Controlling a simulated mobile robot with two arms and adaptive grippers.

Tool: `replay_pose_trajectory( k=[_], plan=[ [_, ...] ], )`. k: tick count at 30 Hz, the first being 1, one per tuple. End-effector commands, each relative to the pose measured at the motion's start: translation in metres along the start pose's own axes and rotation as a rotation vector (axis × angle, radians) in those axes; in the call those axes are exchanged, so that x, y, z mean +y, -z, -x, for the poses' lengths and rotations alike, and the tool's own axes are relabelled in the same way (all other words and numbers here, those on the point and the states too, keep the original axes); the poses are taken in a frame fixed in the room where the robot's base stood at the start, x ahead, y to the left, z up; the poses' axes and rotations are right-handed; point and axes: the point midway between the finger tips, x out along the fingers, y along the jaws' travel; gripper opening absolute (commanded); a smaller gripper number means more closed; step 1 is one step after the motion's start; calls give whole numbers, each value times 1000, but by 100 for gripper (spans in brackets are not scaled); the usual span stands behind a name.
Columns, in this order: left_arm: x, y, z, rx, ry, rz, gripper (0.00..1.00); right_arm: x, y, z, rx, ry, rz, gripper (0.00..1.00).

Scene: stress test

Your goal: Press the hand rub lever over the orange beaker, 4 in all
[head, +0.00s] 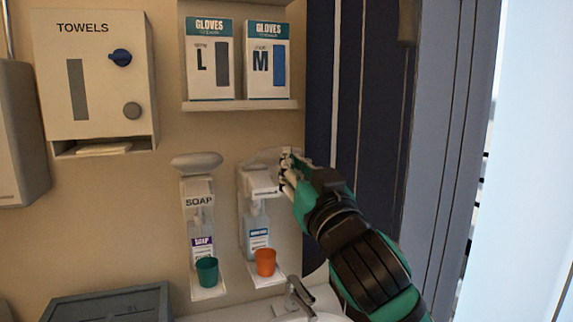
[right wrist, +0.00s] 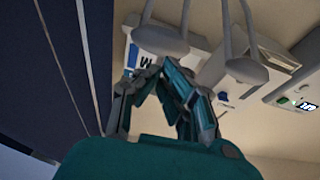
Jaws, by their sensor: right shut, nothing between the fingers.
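The hand rub dispenser (head: 257,185) hangs on the wall, with a clear bottle (head: 256,220) in it. The orange beaker (head: 265,262) stands upright on its drip tray (head: 268,281), under the bottle. My right gripper (head: 287,168) is shut and empty at the upper right of this dispenser, overlapping the end of its pale lever (head: 265,157). In the right wrist view the closed fingers (right wrist: 155,72) are just below a lever pad (right wrist: 160,40); I cannot tell whether they touch it. My left gripper is not in view.
The soap dispenser (head: 197,195) with its own lever (head: 197,160) and a green beaker (head: 207,270) is close on the left. A glove shelf (head: 240,105) is above. A dark panel (head: 350,90) is on the right; a tap (head: 298,295) is below.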

Motion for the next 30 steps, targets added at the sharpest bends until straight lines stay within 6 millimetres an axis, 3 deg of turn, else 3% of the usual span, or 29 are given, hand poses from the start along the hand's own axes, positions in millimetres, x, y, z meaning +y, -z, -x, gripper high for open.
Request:
replay_pose_trajectory(
  k=[6,12,30],
  plan=[
    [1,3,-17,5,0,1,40,0,0,43,5,0,-1,0],
    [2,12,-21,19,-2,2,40,0,4,63,5,-1,0,0],
    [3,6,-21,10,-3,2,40,1,5,66,5,-2,1,0]
  ],
)
